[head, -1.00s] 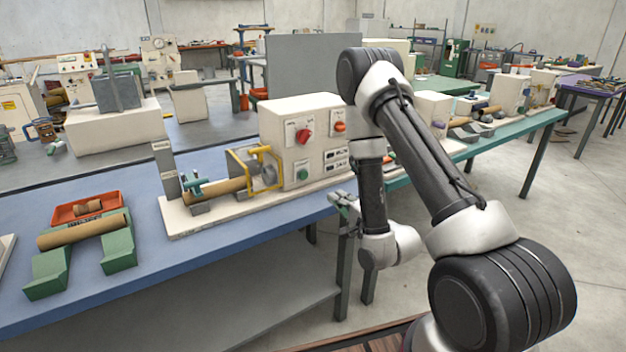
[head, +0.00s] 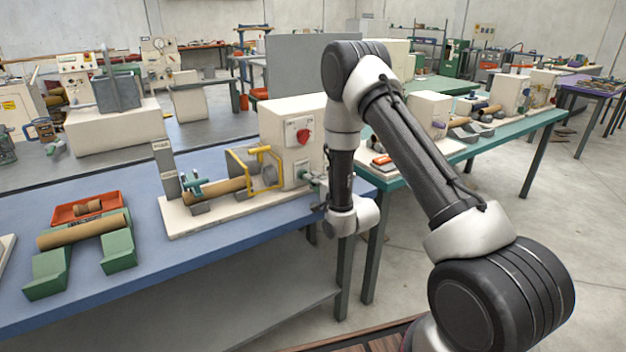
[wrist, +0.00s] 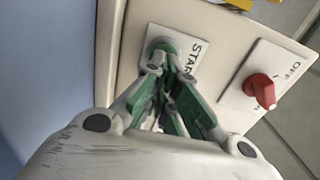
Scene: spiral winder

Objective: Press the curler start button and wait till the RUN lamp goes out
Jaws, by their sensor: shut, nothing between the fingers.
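The curler (head: 285,118) is a cream box on a long base on the blue bench, with a red knob (head: 303,135) on its front. My gripper (head: 308,177) is shut and empty, its tips at the start button on the lower front. In the wrist view my gripper (wrist: 168,62) has its tips over the round green button (wrist: 160,44) beside the START label (wrist: 193,58). The tips partly cover the button, and I cannot tell if it is pressed in. The red knob (wrist: 262,90) with an OFF label is to the right. My arm hides the RUN lamp.
A brown tube (head: 212,190) lies on the curler's base by a yellow guard frame (head: 238,168). Another tube (head: 82,231) rests on green V-blocks (head: 118,254), near an orange tray (head: 70,212). The blue bench's front (head: 190,262) is clear.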

